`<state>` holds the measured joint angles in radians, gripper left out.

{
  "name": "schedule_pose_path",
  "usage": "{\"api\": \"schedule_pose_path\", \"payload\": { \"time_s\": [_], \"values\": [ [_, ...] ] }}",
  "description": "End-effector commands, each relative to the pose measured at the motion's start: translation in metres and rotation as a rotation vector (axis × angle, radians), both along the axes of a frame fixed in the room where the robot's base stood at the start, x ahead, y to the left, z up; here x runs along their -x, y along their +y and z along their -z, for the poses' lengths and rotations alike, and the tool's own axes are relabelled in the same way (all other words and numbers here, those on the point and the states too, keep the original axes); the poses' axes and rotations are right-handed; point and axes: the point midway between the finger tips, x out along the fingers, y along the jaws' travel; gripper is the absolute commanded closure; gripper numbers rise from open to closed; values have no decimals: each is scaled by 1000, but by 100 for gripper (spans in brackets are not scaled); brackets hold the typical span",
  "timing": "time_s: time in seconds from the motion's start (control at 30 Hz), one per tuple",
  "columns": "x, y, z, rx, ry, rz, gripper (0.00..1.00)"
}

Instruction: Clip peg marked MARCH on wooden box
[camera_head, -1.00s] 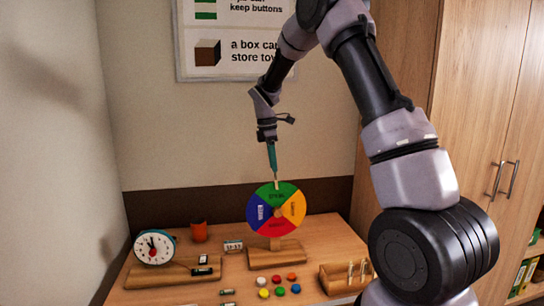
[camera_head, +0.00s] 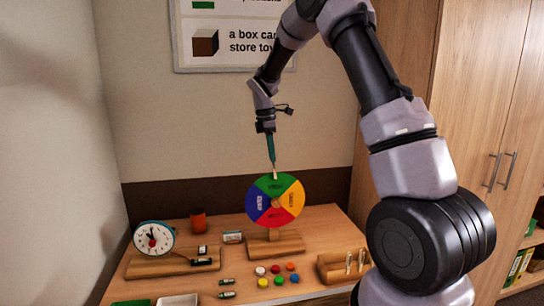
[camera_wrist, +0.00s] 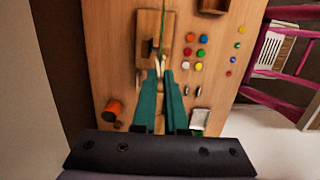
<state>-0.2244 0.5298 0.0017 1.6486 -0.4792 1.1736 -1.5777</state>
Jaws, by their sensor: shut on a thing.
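My gripper (camera_head: 272,160) points down above the season wheel (camera_head: 275,203), shut on a pale wooden peg (camera_head: 274,173). The peg's lower end is at the wheel's top rim, by the green sector; I cannot tell whether it grips the rim. In the wrist view the peg (camera_wrist: 159,64) shows between the green fingertips (camera_wrist: 160,74). No marking on it can be read. The wooden box (camera_head: 329,271) stands at the right of the table, with pale pegs (camera_head: 349,262) upright at it. Their markings are too small to read.
Several coloured buttons (camera_head: 276,281) lie in front of the wheel. A clock (camera_head: 154,238), an orange cup (camera_head: 198,222) and small batteries (camera_head: 226,282) are to the left. A white tray (camera_head: 178,300) is at the front. A pink chair (camera_wrist: 268,50) stands beyond the table edge.

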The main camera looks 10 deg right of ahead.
Motion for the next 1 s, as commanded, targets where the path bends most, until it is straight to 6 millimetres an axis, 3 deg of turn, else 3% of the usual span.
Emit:
{"api": "schedule_pose_path", "payload": {
  "time_s": [0.7, 1.0],
  "values": [
    [0, 5, -37, 0, -2, 0, 100],
    [0, 6, -43, 0, -1, 0, 100]
  ]
}}
